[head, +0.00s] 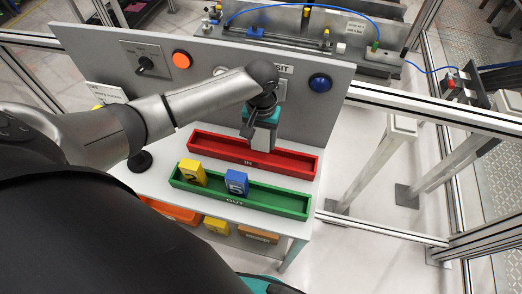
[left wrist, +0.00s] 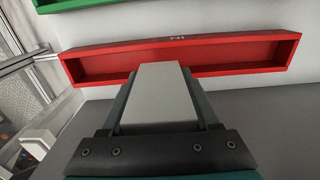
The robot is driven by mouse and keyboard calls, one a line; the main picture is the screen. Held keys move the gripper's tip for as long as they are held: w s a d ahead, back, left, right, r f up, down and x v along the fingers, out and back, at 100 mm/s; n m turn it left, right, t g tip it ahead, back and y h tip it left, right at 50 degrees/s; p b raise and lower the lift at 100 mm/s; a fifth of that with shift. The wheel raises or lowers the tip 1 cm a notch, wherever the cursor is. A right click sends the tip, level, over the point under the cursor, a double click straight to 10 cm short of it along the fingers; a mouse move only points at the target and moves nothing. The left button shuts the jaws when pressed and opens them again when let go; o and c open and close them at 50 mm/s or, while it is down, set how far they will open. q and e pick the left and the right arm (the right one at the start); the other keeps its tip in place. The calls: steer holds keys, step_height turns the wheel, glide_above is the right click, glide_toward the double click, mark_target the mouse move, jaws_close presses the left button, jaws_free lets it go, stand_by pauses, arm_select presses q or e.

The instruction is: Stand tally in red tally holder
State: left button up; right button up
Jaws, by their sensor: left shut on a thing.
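My left gripper (head: 262,136) hangs over the red tally holder (head: 300,162), marked IN, in the head view. It is shut on a grey tally (left wrist: 163,92), which shows plainly between the fingers in the left wrist view. In that view the tally's far end overlaps the near wall of the red holder (left wrist: 240,50). I cannot tell whether it touches the holder. The visible parts of the red holder are empty. My right gripper is not in view.
A green holder (head: 285,202), marked OUT, lies in front of the red one with a yellow tally (head: 193,171) and a blue tally (head: 236,182) standing in it. A grey panel (head: 325,110) with buttons rises close behind. Orange and yellow bins sit below.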

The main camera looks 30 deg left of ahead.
mark_target(261, 158)
arm_select(q)
steer(key=shift+f+b, duration=0.4)
steer(key=shift+f, duration=2.5)
steer(key=o, duration=1.4)
steer(key=shift+f, duration=0.1)
step_height(261, 158, up, 12)
steer(key=shift+r+p, duration=0.15)
steer(key=shift+p, duration=0.7)
